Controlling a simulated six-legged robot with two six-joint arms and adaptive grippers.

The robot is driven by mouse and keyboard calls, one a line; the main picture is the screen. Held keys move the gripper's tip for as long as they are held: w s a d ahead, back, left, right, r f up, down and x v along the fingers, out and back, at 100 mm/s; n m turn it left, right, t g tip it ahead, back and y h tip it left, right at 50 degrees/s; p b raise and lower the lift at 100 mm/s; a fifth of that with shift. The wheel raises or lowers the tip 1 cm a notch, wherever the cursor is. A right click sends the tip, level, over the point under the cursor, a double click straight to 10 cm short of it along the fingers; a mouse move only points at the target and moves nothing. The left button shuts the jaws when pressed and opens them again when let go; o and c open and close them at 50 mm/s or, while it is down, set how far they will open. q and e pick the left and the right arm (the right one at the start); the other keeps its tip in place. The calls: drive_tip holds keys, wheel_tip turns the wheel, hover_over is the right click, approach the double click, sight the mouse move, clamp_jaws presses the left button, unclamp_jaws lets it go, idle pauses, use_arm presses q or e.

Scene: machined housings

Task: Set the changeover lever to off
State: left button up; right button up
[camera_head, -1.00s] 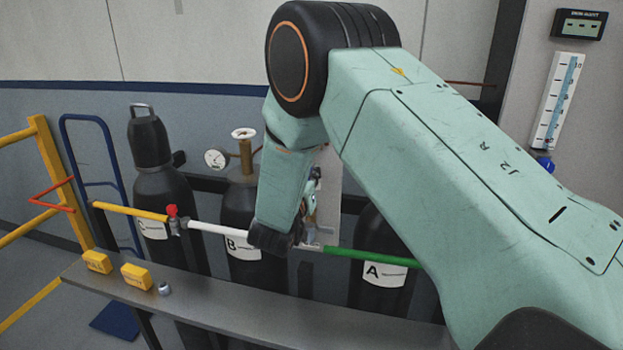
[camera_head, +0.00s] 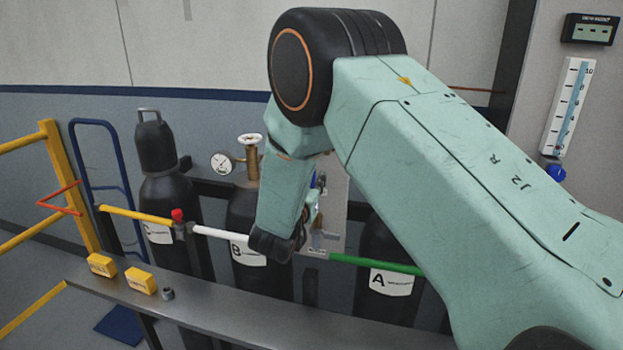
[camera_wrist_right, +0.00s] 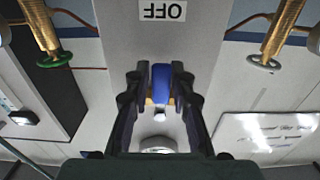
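The changeover lever's blue handle (camera_wrist_right: 161,84) shows in the right wrist view, in front of a grey panel (camera_wrist_right: 205,42). An "OFF" label (camera_wrist_right: 162,11) is on that panel, upside down at the top of this view. My right gripper (camera_wrist_right: 160,82) has one dark finger on each side of the handle, very close to it. I cannot tell whether both fingers press on it. In the head view my right gripper (camera_head: 312,212) is at the panel (camera_head: 334,205), and my own arm hides most of the lever. My left gripper is not in view.
Gas cylinders stand behind a yellow, white and green pipe (camera_head: 222,233). A gauge (camera_head: 222,163) and valve sit above the middle cylinder. A steel shelf (camera_head: 235,308) in front holds two yellow blocks (camera_head: 140,281) and a small metal part (camera_head: 168,294). A yellow railing (camera_head: 68,185) stands left.

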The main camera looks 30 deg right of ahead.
drive_tip(key=shift+o, duration=1.4)
drive_tip(key=shift+w, duration=0.1)
drive_tip(key=shift+a+r, duration=0.1)
drive_tip(key=v, duration=0.7)
drive_tip(key=shift+s, duration=0.25)
drive_tip(key=shift+a, duration=0.15)
